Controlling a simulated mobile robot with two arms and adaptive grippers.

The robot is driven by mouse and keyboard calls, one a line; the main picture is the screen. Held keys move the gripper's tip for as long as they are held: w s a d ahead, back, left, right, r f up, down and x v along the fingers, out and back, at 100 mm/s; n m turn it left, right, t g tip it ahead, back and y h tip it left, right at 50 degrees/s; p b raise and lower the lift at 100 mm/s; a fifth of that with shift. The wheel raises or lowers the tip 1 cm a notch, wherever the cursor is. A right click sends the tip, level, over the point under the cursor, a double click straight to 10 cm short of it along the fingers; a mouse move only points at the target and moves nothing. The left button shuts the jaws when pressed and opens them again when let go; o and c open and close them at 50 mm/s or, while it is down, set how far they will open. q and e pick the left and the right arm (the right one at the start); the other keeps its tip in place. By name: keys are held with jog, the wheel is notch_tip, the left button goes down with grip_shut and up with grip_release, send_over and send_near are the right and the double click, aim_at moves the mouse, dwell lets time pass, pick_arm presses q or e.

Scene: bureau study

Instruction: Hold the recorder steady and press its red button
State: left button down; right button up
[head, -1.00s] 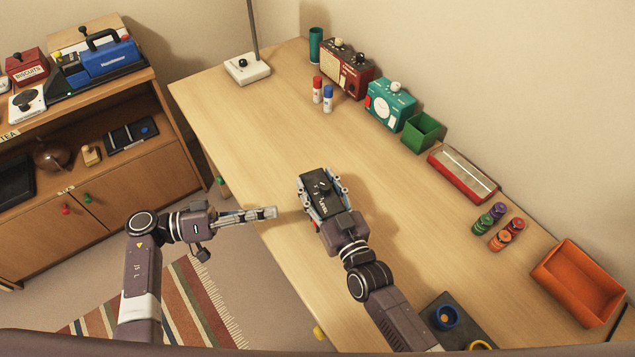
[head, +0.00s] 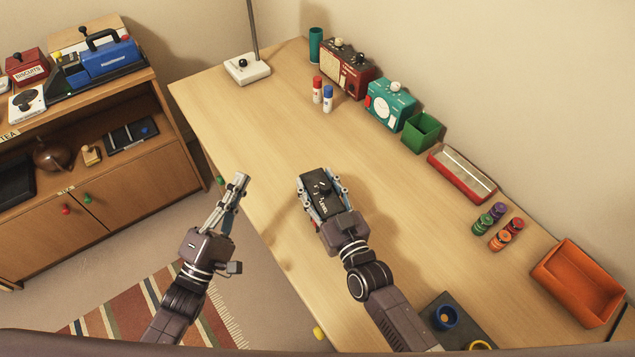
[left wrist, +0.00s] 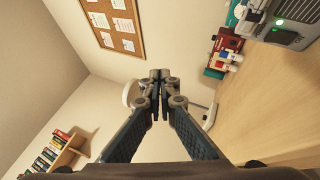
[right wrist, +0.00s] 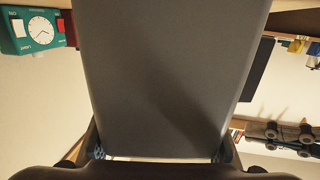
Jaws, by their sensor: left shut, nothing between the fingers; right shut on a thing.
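The recorder (head: 321,184) is a dark box with small pale markings and a black knob on its face. My right gripper (head: 325,197) is shut on it, one finger along each side. In the right wrist view the recorder (right wrist: 170,75) is a big plain grey slab filling the middle. In the left wrist view part of it (left wrist: 292,38) shows at the top right with a lit green lamp. I cannot make out a red button. My left gripper (head: 239,182) is shut and empty, left of the recorder and apart from it, fingers pointing away from me; its fingertips show in its wrist view (left wrist: 159,76).
Along the wall side of the desk (head: 240,125) stand a red radio (head: 346,72), a teal timer (head: 390,104), a green box (head: 422,131) and an orange tray (head: 580,283). A lamp base (head: 247,68) is at the far end.

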aim_at(314, 224)
pick_arm(q)
jog(key=s+d+f+n+g+y, duration=0.1)
jog(key=s+f+n, duration=0.1)
jog(key=f+n, duration=0.1)
jog(key=s+d+f+n+g+y, duration=0.1)
jog(key=s+d+f+n+g, duration=0.1)
jog(key=f, duration=0.4)
jog(key=s+d+f+n+g+y, duration=0.1)
jog(key=s+d+f+n+g, duration=0.1)
jog(key=s+f+n, duration=0.1)
jog(key=shift+f+n+y, duration=0.3)
jog(key=shift+f+n, duration=0.2)
jog(key=shift+f, duration=0.15)
jog(key=shift+w+d, duration=0.55)
jog(key=shift+d, duration=0.7)
jog(key=shift+w+d, duration=0.6)
jog(key=shift+d, duration=0.65)
jog(key=shift+w+d, duration=0.55)
jog(key=shift+d, duration=0.7)
jog(key=shift+w+d, duration=0.2)
jog(key=shift+d, duration=0.2)
jog(key=shift+s+a, duration=0.2)
jog(key=shift+a, duration=0.25)
